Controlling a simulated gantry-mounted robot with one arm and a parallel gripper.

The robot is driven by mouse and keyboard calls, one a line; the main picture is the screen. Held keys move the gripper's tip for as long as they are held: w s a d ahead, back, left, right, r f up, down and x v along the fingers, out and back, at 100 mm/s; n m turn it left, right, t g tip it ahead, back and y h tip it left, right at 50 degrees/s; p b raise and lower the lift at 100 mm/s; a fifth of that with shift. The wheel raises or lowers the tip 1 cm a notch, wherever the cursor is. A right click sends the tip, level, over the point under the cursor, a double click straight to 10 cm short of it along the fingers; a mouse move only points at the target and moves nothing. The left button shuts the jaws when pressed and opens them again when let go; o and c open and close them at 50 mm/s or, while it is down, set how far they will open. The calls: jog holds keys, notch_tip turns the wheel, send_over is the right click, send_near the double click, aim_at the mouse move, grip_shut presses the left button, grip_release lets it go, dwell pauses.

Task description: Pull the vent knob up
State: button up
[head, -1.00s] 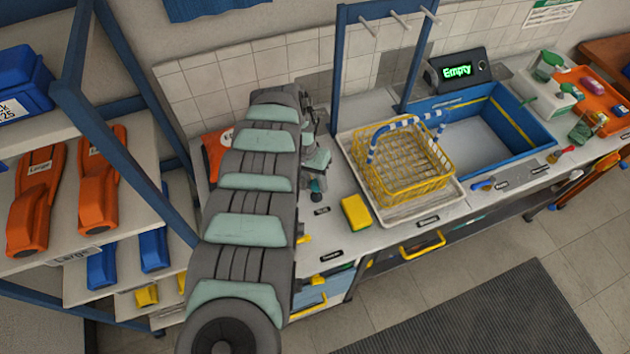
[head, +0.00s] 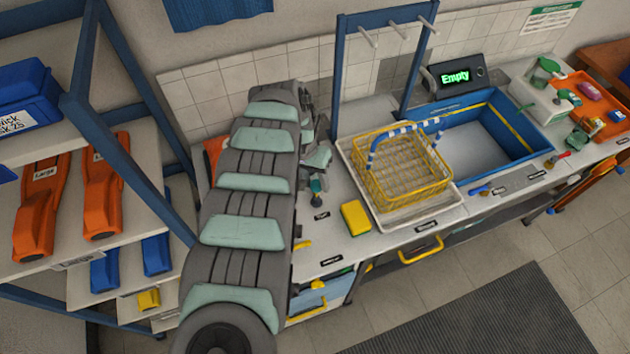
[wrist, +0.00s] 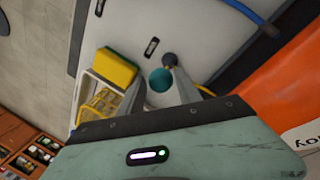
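I take a small round teal knob to be the vent knob; in the wrist view the knob (wrist: 160,80) sits just ahead of my palm, beside a grey finger with a dark rounded tip. My gripper (wrist: 158,80) reaches toward the pale worktop, with its teal housing across the bottom of that view. In the head view my gripper (head: 317,180) is small and partly hidden by my arm, near a black label on the worktop.
A yellow sponge (head: 356,217) and a yellow wire basket (head: 402,175) in a white tray stand right of my gripper. A blue sink (head: 485,135) lies beyond. A blue frame with pegs (head: 385,30) rises behind. Shelves with orange cases (head: 100,200) stand left.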

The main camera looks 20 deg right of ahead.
jog(key=shift+o, duration=1.3)
jog(key=shift+f, duration=0.1)
jog(key=b+v, duration=0.2)
jog(key=v, duration=0.9)
jog(key=shift+b, duration=0.3)
jog(key=shift+f, duration=0.1)
